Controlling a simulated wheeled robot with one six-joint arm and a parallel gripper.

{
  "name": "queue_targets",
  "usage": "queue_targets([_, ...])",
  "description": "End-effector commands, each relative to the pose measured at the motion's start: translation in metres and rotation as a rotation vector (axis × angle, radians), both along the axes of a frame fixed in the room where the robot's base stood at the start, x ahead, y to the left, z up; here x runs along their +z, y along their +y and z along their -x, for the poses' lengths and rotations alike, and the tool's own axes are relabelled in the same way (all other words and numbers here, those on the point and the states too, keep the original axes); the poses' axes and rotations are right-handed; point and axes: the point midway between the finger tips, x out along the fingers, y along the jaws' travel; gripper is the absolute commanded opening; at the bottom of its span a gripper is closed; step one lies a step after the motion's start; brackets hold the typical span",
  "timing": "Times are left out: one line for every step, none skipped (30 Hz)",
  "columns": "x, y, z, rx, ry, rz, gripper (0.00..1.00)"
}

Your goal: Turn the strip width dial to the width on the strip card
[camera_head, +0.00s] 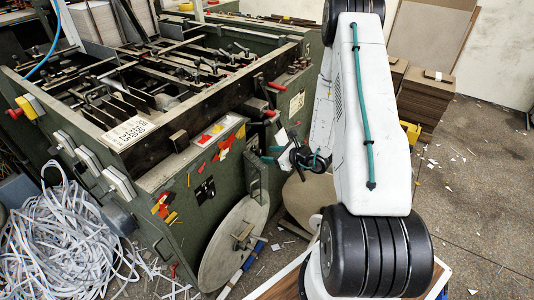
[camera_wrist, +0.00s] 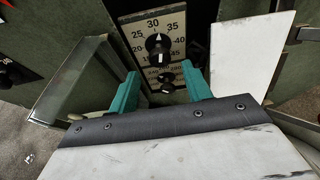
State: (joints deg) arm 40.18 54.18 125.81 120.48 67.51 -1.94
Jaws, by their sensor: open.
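The strip width dial (camera_wrist: 158,45) is a black round knob on a pale scale plate in the wrist view. Its white pointer line aims up, close to the 30. Marks such as 25, 35, 40 and 45 ring it. My gripper (camera_wrist: 160,72) is open, its two teal fingers apart below the dial and not closed on it. A smaller black knob (camera_wrist: 166,77) shows between the fingers. In the head view my gripper (camera_head: 283,150) is by the right side of the green machine. A white card with printed lines (camera_head: 128,132) lies on the machine's edge, too small to read.
The green machine (camera_head: 160,235) carries a round metal disc (camera_head: 232,245) low on its front. A blank white panel (camera_wrist: 250,55) stands right of the dial, and a metal-edged flap (camera_wrist: 70,65) stands left. Paper strips (camera_head: 60,240) heap on the floor at left.

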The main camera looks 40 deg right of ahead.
Motion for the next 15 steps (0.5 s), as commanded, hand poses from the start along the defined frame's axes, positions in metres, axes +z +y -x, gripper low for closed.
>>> queue_targets([-0.004, 0.004, -0.007, 0.003, 0.0, 0.0, 0.49])
queue_targets([-0.005, 0.005, -0.012, 0.002, 0.0, 0.0, 0.49])
queue_targets([-0.007, 0.006, -0.016, 0.002, 0.0, 0.0, 0.49])
queue_targets([-0.009, 0.007, -0.019, 0.002, 0.0, 0.0, 0.49])
queue_targets([-0.01, 0.008, -0.022, 0.001, 0.0, 0.0, 0.49])
queue_targets([-0.012, 0.009, -0.025, 0.001, 0.0, 0.001, 0.49])
queue_targets([-0.012, 0.01, -0.027, 0.0, 0.0, 0.001, 0.49])
queue_targets([-0.013, 0.01, -0.029, 0.0, 0.0, 0.001, 0.49])
queue_targets([-0.013, 0.01, -0.03, -0.001, 0.0, 0.001, 0.49])
queue_targets([-0.014, 0.011, -0.031, -0.001, 0.0, 0.001, 0.49])
queue_targets([-0.014, 0.011, -0.032, -0.001, 0.0, 0.001, 0.49])
queue_targets([-0.014, 0.011, -0.032, -0.001, -0.001, 0.002, 0.49])
queue_targets([-0.014, 0.011, -0.032, -0.002, 0.0, 0.001, 0.49])
queue_targets([-0.014, 0.01, -0.032, -0.002, 0.0, 0.001, 0.49])
queue_targets([-0.014, 0.01, -0.032, -0.002, 0.0, 0.001, 0.49])
